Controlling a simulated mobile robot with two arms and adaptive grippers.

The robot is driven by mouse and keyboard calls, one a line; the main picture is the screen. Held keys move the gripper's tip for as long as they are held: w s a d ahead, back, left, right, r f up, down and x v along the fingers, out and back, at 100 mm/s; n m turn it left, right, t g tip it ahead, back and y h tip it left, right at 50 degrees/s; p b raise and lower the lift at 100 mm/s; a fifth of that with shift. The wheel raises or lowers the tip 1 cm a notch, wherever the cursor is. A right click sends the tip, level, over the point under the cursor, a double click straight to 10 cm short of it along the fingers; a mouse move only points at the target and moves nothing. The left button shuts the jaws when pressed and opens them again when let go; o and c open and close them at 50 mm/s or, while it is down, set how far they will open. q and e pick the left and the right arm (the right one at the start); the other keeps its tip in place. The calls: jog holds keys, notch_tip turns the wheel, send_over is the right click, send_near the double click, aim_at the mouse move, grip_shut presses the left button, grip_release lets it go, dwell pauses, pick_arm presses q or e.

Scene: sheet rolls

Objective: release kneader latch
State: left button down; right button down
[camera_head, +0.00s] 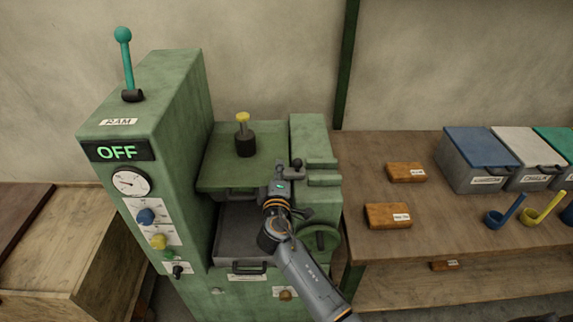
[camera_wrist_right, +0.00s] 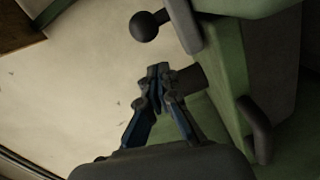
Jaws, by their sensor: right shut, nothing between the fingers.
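The green kneader (camera_head: 170,140) stands left of centre in the head view, with its display reading OFF. A dark ball-ended handle, which looks like the latch (camera_head: 297,163), sits at the edge of its right-hand green housing. In the right wrist view the ball knob (camera_wrist_right: 145,27) is above the fingertips. My right gripper (camera_head: 281,170) is beside the handle in the head view. In the wrist view its fingertips (camera_wrist_right: 158,72) are together, apart from the knob and close to a dark cylindrical part. The fingers partly hide that part. My left gripper is out of view.
A yellow-topped dark knob (camera_head: 244,138) stands on the green cover, above a grey tray (camera_head: 232,240). A green handwheel (camera_head: 320,238) is at lower right. The wooden table (camera_head: 400,245) holds orange blocks, lidded bins and scoops. The RAM lever (camera_head: 126,65) rises at upper left.

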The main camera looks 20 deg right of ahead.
jog(key=shift+s+d, duration=0.25)
jog(key=shift+d, duration=0.85)
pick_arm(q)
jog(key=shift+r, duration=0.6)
pick_arm(e)
jog(key=shift+f, duration=0.1)
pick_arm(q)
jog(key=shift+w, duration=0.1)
pick_arm(e)
jog(key=shift+w, duration=0.1)
jog(key=d, duration=0.2)
jog(key=s+d+p, duration=0.1)
jog(key=d, duration=0.1)
jog(key=shift+s+d, duration=0.2)
jog(key=shift+d, duration=0.05)
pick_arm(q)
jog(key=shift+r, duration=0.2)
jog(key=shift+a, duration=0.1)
pick_arm(e)
jog(key=shift+w+a, duration=0.1)
